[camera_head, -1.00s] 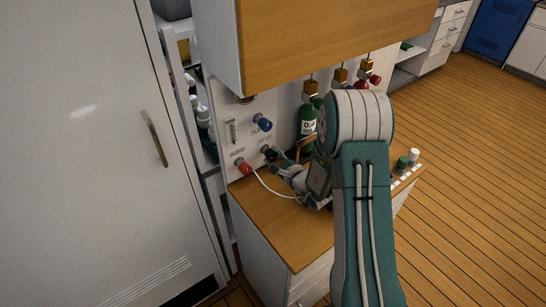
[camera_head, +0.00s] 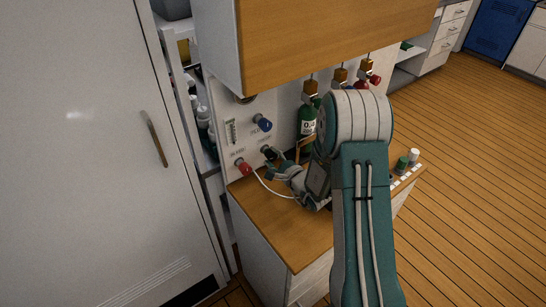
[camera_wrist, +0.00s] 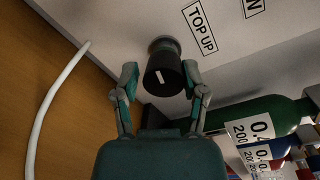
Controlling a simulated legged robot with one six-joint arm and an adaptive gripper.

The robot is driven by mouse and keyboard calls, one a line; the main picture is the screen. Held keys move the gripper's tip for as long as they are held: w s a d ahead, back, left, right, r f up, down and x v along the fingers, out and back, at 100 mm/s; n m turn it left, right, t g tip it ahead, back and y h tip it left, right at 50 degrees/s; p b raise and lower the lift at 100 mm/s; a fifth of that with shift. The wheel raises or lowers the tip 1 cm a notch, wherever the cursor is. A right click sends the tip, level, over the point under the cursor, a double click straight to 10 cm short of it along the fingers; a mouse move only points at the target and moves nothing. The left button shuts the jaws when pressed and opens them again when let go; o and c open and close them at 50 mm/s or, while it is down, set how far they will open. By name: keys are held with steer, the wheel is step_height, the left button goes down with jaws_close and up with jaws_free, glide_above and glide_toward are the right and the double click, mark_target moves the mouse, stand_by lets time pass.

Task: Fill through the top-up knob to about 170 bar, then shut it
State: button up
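The top-up knob (camera_wrist: 163,68) is black with a white mark on its face. In the wrist view it sits on the panel beside the "TOP UP" label (camera_wrist: 200,26), between my gripper's fingertips (camera_wrist: 160,78). My gripper is open, with a narrow gap to the knob on the left; on the right the finger is very close, and I cannot tell whether it touches. In the head view the knob (camera_head: 268,152) shows just above my gripper (camera_head: 276,170). The gauge (camera_head: 245,98) is mostly hidden under the overhanging cabinet, and I cannot read it.
A blue knob (camera_head: 263,122) is above and a red knob (camera_head: 243,167) is left of the top-up knob. A white hose (camera_wrist: 50,105) runs onto the wooden counter (camera_head: 290,238). A green cylinder (camera_wrist: 262,118) stands right of my gripper. The wooden cabinet (camera_head: 320,40) overhangs the panel.

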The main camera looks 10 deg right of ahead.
steer(key=shift+o, duration=0.3)
steer(key=shift+s+d, duration=0.15)
steer(key=shift+s, duration=0.1)
steer(key=v, duration=1.1)
steer(key=shift+s+f, duration=0.1)
steer(key=shift+s, duration=0.1)
stand_by(0.7)
